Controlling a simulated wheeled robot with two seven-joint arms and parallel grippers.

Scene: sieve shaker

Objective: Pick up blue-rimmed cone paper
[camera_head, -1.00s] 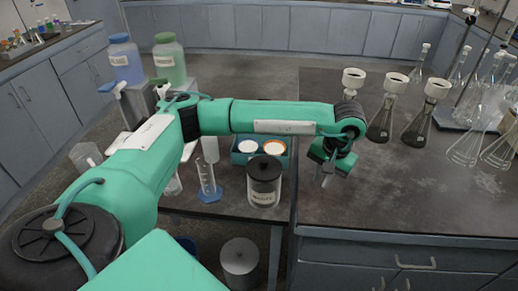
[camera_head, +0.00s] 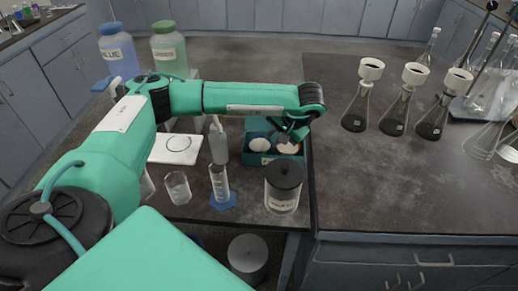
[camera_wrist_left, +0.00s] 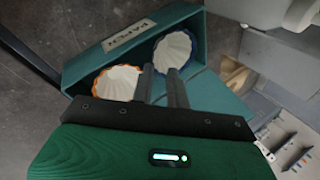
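A teal box labelled PAPER (camera_head: 258,158) stands near the right edge of the lower table in the head view. It holds the blue-rimmed cone paper (camera_head: 260,145) on the left and the orange-rimmed cone paper (camera_head: 288,148) on the right. The wrist view shows the blue-rimmed cone paper (camera_wrist_left: 173,50) and the orange-rimmed cone paper (camera_wrist_left: 117,83) inside the box (camera_wrist_left: 88,63). My left gripper (camera_head: 290,137) is over the box's right side. In the wrist view its fingers (camera_wrist_left: 160,72) are apart and empty, the right fingertip overlapping the blue-rimmed paper's lower edge. My right gripper is not in view.
A dark-lidded jar (camera_head: 283,190) stands in front of the box. A graduated cylinder (camera_head: 219,185), a beaker (camera_head: 178,187) and a wash bottle (camera_head: 218,145) are to the left. Flasks with funnels (camera_head: 408,92) stand on the right bench, whose front (camera_head: 370,200) is clear.

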